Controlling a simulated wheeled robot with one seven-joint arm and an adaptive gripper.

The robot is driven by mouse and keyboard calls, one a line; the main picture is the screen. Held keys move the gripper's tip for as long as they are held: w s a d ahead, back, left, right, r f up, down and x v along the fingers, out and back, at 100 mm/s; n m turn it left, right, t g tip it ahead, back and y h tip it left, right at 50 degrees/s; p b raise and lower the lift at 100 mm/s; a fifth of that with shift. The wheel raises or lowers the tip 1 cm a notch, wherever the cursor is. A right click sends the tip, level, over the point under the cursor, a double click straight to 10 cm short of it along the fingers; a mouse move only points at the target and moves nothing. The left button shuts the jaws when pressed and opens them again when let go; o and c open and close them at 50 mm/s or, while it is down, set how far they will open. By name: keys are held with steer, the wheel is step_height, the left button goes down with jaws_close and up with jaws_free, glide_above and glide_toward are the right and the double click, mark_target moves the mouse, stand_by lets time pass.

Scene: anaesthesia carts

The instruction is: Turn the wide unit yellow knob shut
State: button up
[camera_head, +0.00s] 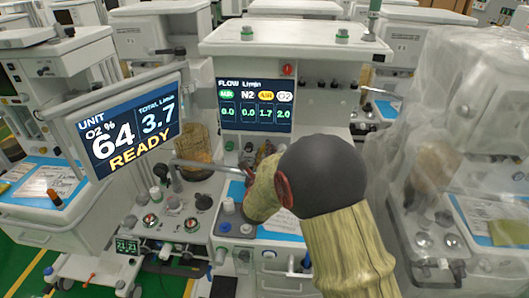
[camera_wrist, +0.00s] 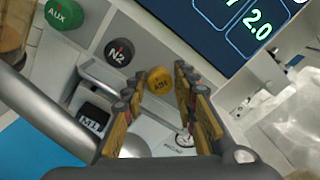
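The yellow AIR knob (camera_wrist: 160,80) shows in the wrist view, below the flow screen and beside the black N2 knob (camera_wrist: 119,51). My gripper (camera_wrist: 162,76) is open, with one finger on either side of the yellow knob. Gaps show between the knob and the fingertips; I cannot tell how far the knob sits between them in depth. In the head view my arm hides the yellow knob and most of the gripper. The wide unit's flow screen (camera_head: 255,104) reads 1.7 under the yellow AIR label and 2.0 under O2.
The green AUX knob (camera_wrist: 62,14) is at the upper left in the wrist view. A grey metal bar (camera_wrist: 45,110) runs along the left. The unit screen (camera_head: 128,128) stands left of my arm, reading O2 64 and READY. A plastic-covered cart (camera_head: 460,150) stands at the right.

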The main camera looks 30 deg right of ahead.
steer(key=c, duration=0.6)
jaws_close()
steer(key=shift+m, duration=0.3)
steer(key=shift+f+m+b, duration=0.1)
steer(key=shift+m+b, duration=3.85)
steer(key=shift+m, duration=1.65)
steer(key=o, duration=0.8)
jaws_free()
